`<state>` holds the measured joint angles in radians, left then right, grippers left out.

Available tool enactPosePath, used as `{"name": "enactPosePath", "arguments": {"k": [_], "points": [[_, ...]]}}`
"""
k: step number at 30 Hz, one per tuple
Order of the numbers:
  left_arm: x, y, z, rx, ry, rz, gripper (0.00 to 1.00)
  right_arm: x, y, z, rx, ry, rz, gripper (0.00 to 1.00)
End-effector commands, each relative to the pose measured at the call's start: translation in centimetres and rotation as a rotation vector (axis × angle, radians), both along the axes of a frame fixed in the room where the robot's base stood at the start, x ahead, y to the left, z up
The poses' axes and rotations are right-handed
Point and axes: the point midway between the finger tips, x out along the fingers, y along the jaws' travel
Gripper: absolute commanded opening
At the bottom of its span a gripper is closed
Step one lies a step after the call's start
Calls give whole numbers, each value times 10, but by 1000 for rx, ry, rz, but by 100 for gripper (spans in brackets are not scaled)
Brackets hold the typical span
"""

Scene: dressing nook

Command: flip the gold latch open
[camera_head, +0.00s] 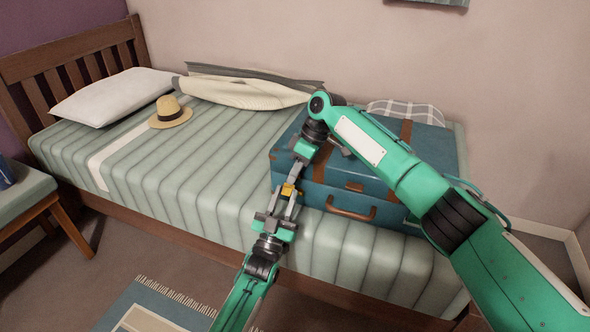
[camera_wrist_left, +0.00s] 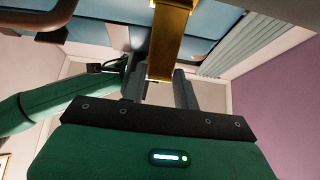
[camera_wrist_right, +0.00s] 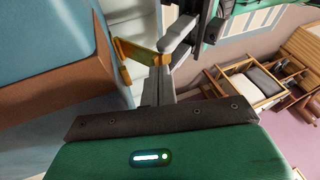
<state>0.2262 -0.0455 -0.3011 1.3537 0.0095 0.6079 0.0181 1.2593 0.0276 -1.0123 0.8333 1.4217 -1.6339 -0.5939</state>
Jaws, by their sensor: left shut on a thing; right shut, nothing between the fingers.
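The blue suitcase (camera_head: 400,165) lies closed on the bed. Its gold latch (camera_head: 289,190) is at the left of the front face, and also shows in the left wrist view (camera_wrist_left: 170,42) and the right wrist view (camera_wrist_right: 138,52), where it sticks out from the case. My left gripper (camera_head: 286,195) reaches up from below and is shut on the latch. My right gripper (camera_head: 296,170) points down just above the latch, shut and empty; its fingers (camera_wrist_right: 158,85) are close to the latch and the left gripper's fingers. Whether they touch is hard to tell.
A brown handle (camera_head: 350,208) is on the suitcase front, right of the latch. A straw hat (camera_head: 170,112), a white pillow (camera_head: 115,95) and a crumpled blanket (camera_head: 240,92) lie on the bed. The striped bed surface (camera_head: 200,165) left of the suitcase is clear.

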Motion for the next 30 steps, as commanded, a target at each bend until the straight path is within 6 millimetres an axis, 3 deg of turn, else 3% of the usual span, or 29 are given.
{"name": "enactPosePath", "arguments": {"k": [18, 19, 21, 30], "points": [[0, -1, 0, 0, -1, -1, 0, -14, 5, -12, -21, -47, 5, 0], [0, -1, 1, 0, -1, -1, 32, -14, 5, -12, -21, -47, 5, 0], [0, -1, 1, 0, -1, -1, 46, -14, 5, -12, -21, -47, 5, 0], [-1, 0, -1, 0, 0, 0, 47, -12, 4, -9, -19, -54, 2, 0]]}}
